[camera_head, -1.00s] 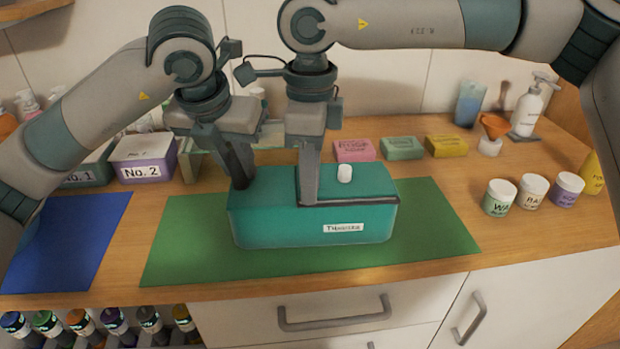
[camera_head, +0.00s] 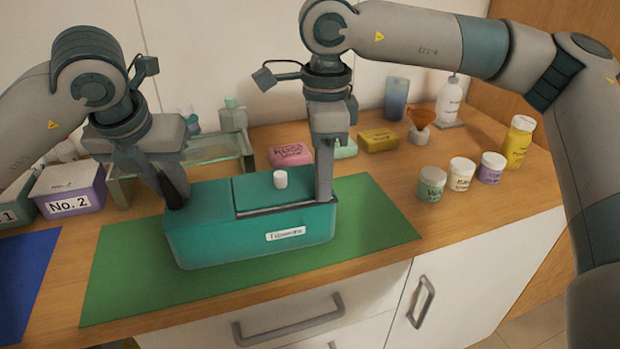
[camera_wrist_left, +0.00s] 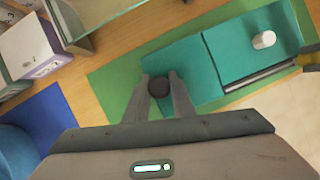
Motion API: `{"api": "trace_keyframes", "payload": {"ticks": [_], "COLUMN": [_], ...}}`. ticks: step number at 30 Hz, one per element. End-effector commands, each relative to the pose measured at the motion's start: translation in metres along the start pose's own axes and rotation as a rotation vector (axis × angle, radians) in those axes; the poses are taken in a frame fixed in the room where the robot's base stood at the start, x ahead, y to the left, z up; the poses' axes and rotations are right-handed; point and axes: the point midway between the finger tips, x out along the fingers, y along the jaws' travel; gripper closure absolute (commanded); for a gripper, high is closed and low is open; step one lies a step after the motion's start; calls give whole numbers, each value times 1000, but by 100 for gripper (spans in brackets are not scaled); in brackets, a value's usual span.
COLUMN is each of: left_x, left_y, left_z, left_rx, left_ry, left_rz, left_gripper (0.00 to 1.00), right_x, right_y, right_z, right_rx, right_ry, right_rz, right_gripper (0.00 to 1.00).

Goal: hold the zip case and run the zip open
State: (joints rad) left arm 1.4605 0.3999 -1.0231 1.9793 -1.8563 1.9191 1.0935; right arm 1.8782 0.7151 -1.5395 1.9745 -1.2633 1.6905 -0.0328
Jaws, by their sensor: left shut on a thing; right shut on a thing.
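The teal zip case (camera_head: 215,250) lies on the green mat, its labelled side facing front. A dark zip line (camera_head: 270,209) runs along the front edge of its raised right-hand panel, which carries a small white cylinder (camera_head: 280,179).
The green mat (camera_head: 370,225) has free room right of the case. The No. 2 box (camera_head: 70,190) and a glass tray (camera_head: 125,188) stand left and behind. Soaps (camera_head: 291,156) lie behind the case; several jars (camera_head: 461,173) stand to the right. A blue mat (camera_head: 20,280) lies left.

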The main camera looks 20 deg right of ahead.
Motion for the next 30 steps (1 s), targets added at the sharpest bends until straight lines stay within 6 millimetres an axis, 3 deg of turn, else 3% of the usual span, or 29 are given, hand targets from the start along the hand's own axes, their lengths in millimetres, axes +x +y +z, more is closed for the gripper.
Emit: {"api": "trace_keyframes", "payload": {"ticks": [4, 5, 7, 20, 30], "left_x": [0, 0, 0, 0, 0], "left_y": [0, 0, 0, 0, 0], "left_z": [0, 0, 0, 0, 0], "left_rx": [2, 2, 1, 0, 0], "left_ry": [1, 1, 1, 0, -1], "left_rz": [1, 1, 1, 0, -1], "left_gripper": [100, 100, 100, 100, 100], "right_x": [0, 0, 0, -4, -46], "right_y": [0, 0, 0, 0, 0], "right_z": [0, 0, 0, 1, 1], "right_rx": [0, 0, 0, -1, 0], "right_ry": [1, 1, 1, 0, -1], "right_rz": [-1, -1, -1, -1, -2], "right_gripper": [100, 80, 64, 64, 64]}}
